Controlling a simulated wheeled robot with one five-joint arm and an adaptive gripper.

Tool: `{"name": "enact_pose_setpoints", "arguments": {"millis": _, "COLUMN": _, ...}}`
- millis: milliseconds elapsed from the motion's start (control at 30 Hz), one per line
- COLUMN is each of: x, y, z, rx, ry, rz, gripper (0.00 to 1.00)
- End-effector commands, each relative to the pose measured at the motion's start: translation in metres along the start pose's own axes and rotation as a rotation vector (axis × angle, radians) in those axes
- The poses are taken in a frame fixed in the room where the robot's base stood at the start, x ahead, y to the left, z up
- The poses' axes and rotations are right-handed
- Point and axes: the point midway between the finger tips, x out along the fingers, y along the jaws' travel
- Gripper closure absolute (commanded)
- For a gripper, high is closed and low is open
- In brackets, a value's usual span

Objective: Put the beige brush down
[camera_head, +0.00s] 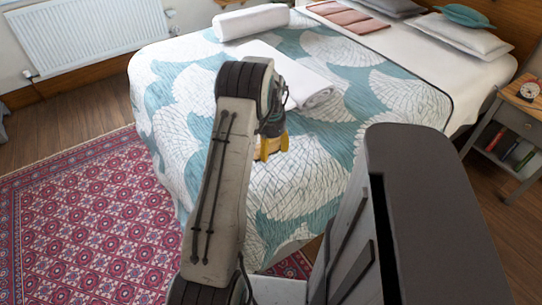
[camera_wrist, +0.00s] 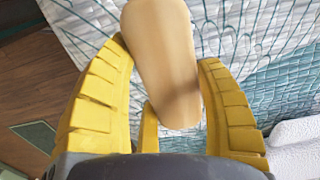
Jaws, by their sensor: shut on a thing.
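The beige brush (camera_wrist: 160,50) is held between the yellow fingers of my gripper (camera_wrist: 168,95) in the wrist view. Its smooth, pale tan body points away from the palm. My gripper is shut on it; the patterned bed cover shows behind the brush. In the head view, my gripper (camera_head: 271,146) shows as yellow parts beyond my arm, over the foot part of the bed (camera_head: 300,185). The brush cannot be made out in that view. I cannot tell whether the brush touches the bed.
A folded white towel (camera_head: 318,96) lies on the bed beyond my gripper, and a rolled white one (camera_head: 250,22) lies farther back. Pillows (camera_head: 460,35) are at the head end. A nightstand (camera_head: 515,115) stands at the right. The teal and white cover has free room around the gripper.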

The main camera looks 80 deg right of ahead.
Motion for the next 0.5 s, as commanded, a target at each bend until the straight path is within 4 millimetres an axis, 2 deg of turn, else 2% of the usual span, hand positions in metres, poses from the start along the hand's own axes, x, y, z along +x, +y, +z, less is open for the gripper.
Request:
{"name": "enact_pose_setpoints", "arguments": {"millis": 167, "x": 0.009, "y": 0.0, "z": 0.0, "rx": 0.0, "ry": -0.001, "rz": 0.001, "gripper": 0.68}}
{"name": "enact_pose_setpoints", "arguments": {"millis": 400, "x": 0.037, "y": 0.0, "z": 0.0, "rx": 0.0, "ry": -0.001, "rz": 0.001, "gripper": 0.68}}
{"name": "enact_pose_setpoints", "arguments": {"millis": 500, "x": 0.04, "y": 0.0, "z": 0.0, "rx": 0.0, "ry": 0.0, "rz": 0.0, "gripper": 0.68}}
